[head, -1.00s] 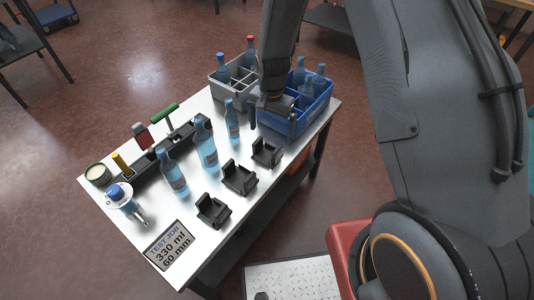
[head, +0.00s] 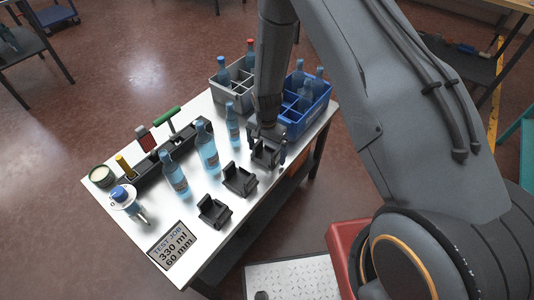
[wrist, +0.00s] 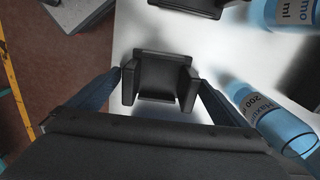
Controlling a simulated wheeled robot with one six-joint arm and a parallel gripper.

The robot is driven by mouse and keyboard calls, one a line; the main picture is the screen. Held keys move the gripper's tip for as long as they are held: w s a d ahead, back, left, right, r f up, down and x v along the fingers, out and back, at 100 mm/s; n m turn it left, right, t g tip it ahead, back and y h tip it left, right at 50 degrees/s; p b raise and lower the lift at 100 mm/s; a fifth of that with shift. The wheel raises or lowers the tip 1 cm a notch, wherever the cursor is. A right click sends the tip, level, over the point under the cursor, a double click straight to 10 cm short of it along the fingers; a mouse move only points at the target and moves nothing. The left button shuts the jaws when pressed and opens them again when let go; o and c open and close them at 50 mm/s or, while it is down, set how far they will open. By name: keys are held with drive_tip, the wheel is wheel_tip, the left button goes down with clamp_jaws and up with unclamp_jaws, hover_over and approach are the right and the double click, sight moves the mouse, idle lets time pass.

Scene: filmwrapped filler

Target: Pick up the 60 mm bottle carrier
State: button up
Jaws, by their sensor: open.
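Three black bottle carriers stand in a row on the white table: a front one (head: 213,212), a middle one (head: 240,181) and a far one (head: 265,157). No size marking is readable on them, so I cannot tell which is 60 mm. My gripper (head: 267,141) is at the far carrier, pointing down. In the wrist view my open gripper (wrist: 160,82) has a finger on each side of that carrier (wrist: 158,76), close to its side walls; contact cannot be told. Another carrier (wrist: 192,6) is cut off at the top edge. A sign (head: 172,246) reads TEST JOB, 330 ml, 60 mm.
Blue bottles (head: 207,150) stand left of the carriers; one (wrist: 270,115) is close to the right finger. A blue crate (head: 318,112) and a grey crate (head: 219,94) with bottles stand behind. A black tool rack (head: 150,164) lines the left edge.

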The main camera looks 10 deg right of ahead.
drive_tip(key=shift+f, duration=0.35)
drive_tip(key=c, duration=1.2)
